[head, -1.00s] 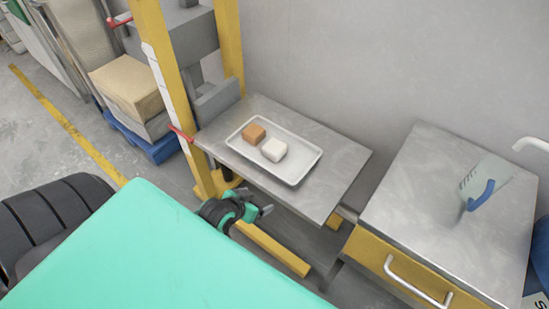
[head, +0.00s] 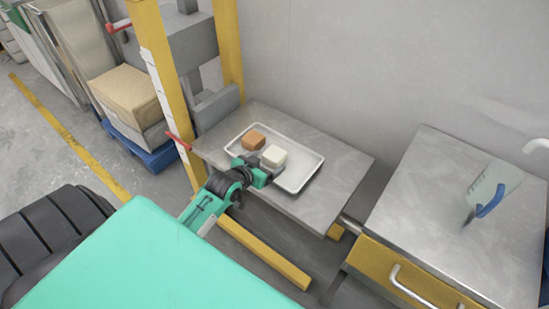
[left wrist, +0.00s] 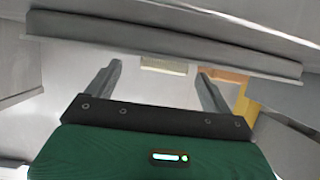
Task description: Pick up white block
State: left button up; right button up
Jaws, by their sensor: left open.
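The white block (head: 274,156) sits on a white tray (head: 313,167) on the metal platform. My left gripper (head: 268,170) is at the tray's near side, close to the white block's near side. It is open, with nothing held. In the left wrist view the two fingers (left wrist: 159,70) are spread apart, and a pale block (left wrist: 163,65) shows between the fingertips, partly cut off by a grey bar above. I cannot tell whether the fingers touch it. A brown block (head: 253,140) lies on the tray behind and left of the white one. My right gripper is not in view.
The grey platform (head: 335,185) hangs on a yellow frame (head: 160,75) at its left. A grey wall is behind. The tray's right part is clear.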

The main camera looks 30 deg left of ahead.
aim_at(273, 154)
pick_arm(q)
jog(key=x, duration=0.5)
jog(key=shift+w+a+r+b, duration=0.2)
jog(key=shift+a+r+b, duration=0.05)
jog(key=shift+r+b, duration=0.15)
jog(key=shift+w+f, duration=0.15)
jog(key=shift+w, duration=0.2)
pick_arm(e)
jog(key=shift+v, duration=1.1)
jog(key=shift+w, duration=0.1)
pick_arm(q)
jog(key=c, duration=1.2)
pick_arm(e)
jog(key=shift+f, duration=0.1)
